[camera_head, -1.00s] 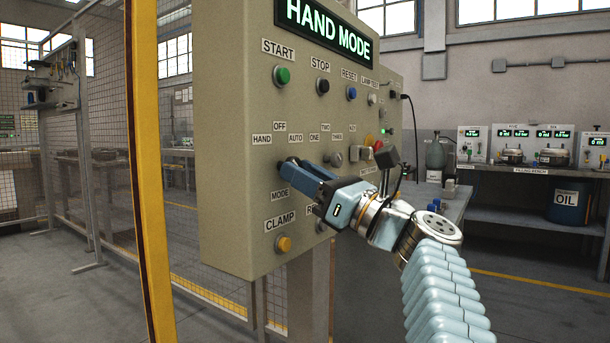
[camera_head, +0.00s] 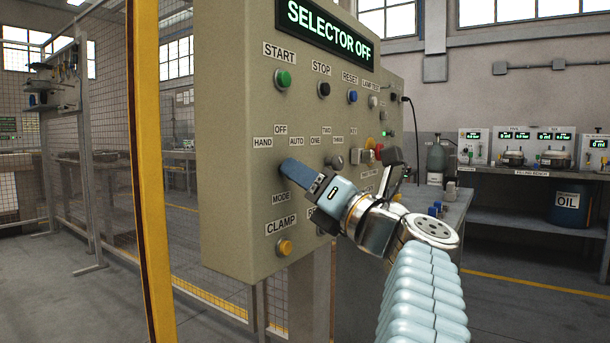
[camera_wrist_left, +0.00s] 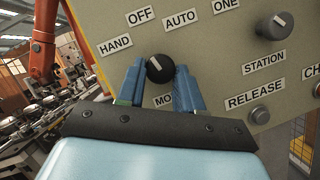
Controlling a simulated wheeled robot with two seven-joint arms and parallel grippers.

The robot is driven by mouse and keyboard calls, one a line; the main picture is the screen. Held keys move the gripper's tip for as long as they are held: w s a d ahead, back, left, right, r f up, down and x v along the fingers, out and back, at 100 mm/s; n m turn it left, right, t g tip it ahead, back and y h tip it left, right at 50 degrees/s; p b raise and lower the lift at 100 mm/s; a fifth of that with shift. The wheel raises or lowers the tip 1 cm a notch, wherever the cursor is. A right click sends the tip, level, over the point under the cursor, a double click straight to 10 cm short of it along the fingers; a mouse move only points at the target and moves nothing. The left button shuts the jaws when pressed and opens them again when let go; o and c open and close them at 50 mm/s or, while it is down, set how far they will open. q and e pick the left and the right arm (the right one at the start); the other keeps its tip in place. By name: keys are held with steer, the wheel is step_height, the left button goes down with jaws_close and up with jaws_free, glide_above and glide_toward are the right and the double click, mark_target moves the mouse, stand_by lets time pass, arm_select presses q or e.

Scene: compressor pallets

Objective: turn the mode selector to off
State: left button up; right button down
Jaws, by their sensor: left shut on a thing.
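The mode selector is a round black knob (camera_wrist_left: 159,69) with a white pointer line, in the left wrist view. Its pointer leans up and left toward the OFF label (camera_wrist_left: 140,16), between HAND and AUTO. My left gripper (camera_head: 287,167) has its blue fingers on either side of the knob and is shut on it. In the head view the fingers hide the knob, above the MODE label (camera_head: 282,197). The panel display (camera_head: 329,31) reads SELECTOR OFF. My right gripper is out of view.
The beige panel (camera_head: 230,215) also carries a green START button (camera_head: 282,79), a STOP button (camera_head: 323,89), a yellow CLAMP button (camera_head: 284,247) and a STATION knob (camera_wrist_left: 273,26). A yellow post (camera_head: 149,200) stands left of the panel.

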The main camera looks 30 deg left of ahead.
arm_select(q)
steer(key=shift+r+m+t+h+p, duration=0.15)
steer(key=shift+m+t+h+p, duration=0.45)
steer(key=shift+m, duration=1.1)
steer(key=shift+s+m, duration=0.1)
steer(key=shift+m, duration=0.2)
steer(key=o, duration=1)
steer(key=shift+o, duration=0.2)
steer(key=shift+a, duration=0.1)
